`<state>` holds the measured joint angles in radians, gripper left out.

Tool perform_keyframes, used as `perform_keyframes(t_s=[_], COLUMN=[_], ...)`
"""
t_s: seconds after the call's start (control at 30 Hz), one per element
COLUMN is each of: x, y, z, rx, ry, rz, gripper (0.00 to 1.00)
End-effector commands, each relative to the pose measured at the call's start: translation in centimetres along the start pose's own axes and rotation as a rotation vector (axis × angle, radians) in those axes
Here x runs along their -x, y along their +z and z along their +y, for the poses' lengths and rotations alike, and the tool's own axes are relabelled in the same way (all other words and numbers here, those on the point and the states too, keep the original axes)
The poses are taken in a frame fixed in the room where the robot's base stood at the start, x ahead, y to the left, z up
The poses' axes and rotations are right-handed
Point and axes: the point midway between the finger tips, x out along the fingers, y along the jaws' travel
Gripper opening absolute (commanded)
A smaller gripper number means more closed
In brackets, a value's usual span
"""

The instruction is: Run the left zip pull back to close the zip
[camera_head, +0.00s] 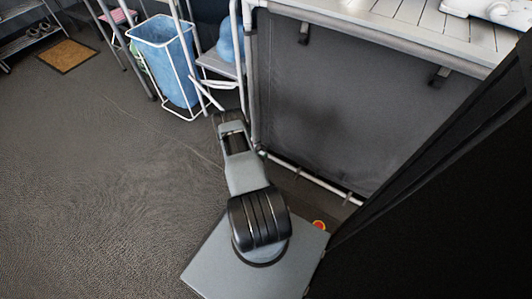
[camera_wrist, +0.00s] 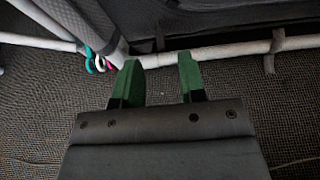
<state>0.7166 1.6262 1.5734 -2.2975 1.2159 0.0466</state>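My gripper (camera_wrist: 158,62) has two green fingers set well apart, with nothing between them. In the wrist view its tips are near a pale horizontal pole (camera_wrist: 225,52) at floor level. Small teal, white and pink loops (camera_wrist: 100,64) hang by a dark fabric corner, left of the left finger and apart from it. I cannot tell whether one of them is the left zip pull. In the head view a dark grey fabric panel (camera_head: 330,110) hangs in a pale frame; no zip line can be made out. My arm reaches toward the panel's lower left corner.
A counter with a slatted top (camera_head: 420,25) stands above the panel. A blue bin (camera_head: 165,60) in a white stand is at the upper left. A dark upright (camera_head: 450,180) blocks the right side. A brown mat (camera_head: 67,55) lies far left. Open carpet (camera_head: 90,190) fills the left.

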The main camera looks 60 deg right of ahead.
Motion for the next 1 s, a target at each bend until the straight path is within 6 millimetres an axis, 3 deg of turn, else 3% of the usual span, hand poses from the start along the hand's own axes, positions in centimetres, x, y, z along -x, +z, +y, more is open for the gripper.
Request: perform_keyframes(t_s=[0.2, 0.4, 0.83, 1.0], x=[-3.5, -5.2, -5.6, -5.6], y=[-0.2, -0.1, 0.1, 0.1], z=[0.0, 0.0, 0.0, 0.0], rx=[-0.003, -0.002, 0.0, 0.0], ry=[-0.002, -0.001, 0.0, -0.001], rz=[-0.002, -0.001, -0.001, 0.0], gripper=[0.37, 0.37, 0.36, 0.2])
